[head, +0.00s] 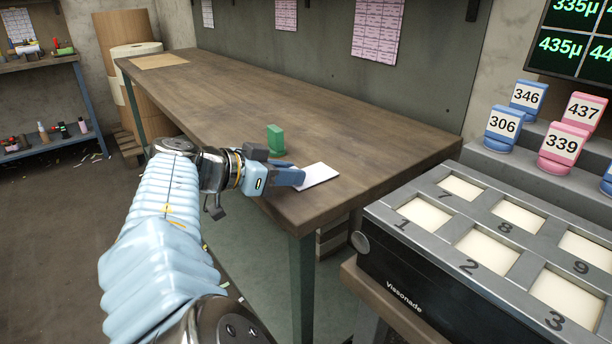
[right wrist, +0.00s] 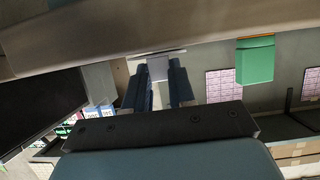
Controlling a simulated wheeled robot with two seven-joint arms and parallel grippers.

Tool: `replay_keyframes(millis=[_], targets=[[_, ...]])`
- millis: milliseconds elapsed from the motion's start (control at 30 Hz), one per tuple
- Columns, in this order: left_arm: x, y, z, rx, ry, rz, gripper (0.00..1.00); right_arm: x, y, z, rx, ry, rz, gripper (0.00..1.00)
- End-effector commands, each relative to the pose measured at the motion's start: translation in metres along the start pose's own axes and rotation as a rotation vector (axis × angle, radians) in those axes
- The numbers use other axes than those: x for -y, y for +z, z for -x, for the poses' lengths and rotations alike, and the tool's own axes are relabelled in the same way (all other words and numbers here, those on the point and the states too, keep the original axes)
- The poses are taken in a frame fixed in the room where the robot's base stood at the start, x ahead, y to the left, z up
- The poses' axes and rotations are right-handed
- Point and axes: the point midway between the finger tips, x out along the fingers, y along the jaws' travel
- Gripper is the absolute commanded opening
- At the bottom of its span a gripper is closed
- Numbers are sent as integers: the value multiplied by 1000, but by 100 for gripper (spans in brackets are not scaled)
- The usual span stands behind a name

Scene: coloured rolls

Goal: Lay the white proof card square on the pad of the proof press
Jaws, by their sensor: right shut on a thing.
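The white proof card (head: 316,175) is at the near right end of the wooden bench, close to its edge. My right gripper (head: 288,176) is shut on it from the left. In the right wrist view, a grey block (right wrist: 158,68) sits between the two fingers of the gripper (right wrist: 158,88), with the card's thin pale edge (right wrist: 156,54) against it. I cannot tell whether the card touches the bench top. I see no proof press or pad that I can name for sure. My left gripper is not in view.
A green block (head: 275,139) stands on the bench (head: 330,125) just behind the gripper; it also shows in the right wrist view (right wrist: 255,62). A grey case with numbered pale wells (head: 425,214) stands at right, beside blue and pink numbered tags (head: 502,124). The bench middle is clear.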

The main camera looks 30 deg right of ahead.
Motion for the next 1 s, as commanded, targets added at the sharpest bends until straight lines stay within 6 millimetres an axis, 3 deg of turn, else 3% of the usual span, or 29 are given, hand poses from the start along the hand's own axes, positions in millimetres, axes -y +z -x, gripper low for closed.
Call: replay_keyframes(millis=[600, 1000], targets=[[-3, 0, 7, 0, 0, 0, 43, 0, -50, 21, -1, -1, -2, 0], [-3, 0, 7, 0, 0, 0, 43, 0, -52, 22, 0, -1, 0, 0]])
